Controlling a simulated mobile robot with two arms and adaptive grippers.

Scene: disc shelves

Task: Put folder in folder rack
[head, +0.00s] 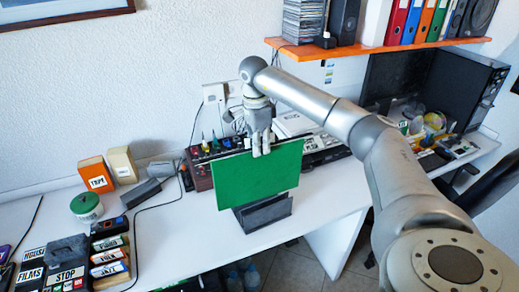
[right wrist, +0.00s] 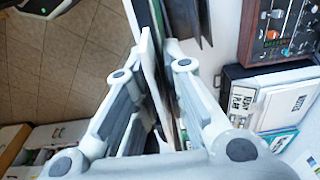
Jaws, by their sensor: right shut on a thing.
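The green folder (head: 258,176) is upright, its broad green face toward the head camera and its top edge tilted slightly. My right gripper (head: 260,148) is shut on its top edge from above. In the right wrist view the folder (right wrist: 149,70) is a thin slab between the fingers of the gripper (right wrist: 163,65). The dark grey folder rack (head: 264,216) stands near the table's front edge, directly below the folder. The folder's lower edge overlaps the rack in the picture and hides part of it; I cannot tell whether it sits inside. My left gripper is not in view.
An audio mixer (head: 200,170) lies behind the folder. An orange box (head: 96,174), a green-labelled round tin (head: 87,207) and several labelled cassettes (head: 109,257) stand on the left. An orange shelf (head: 360,49) hangs above. White table (head: 178,228) left of the rack is free.

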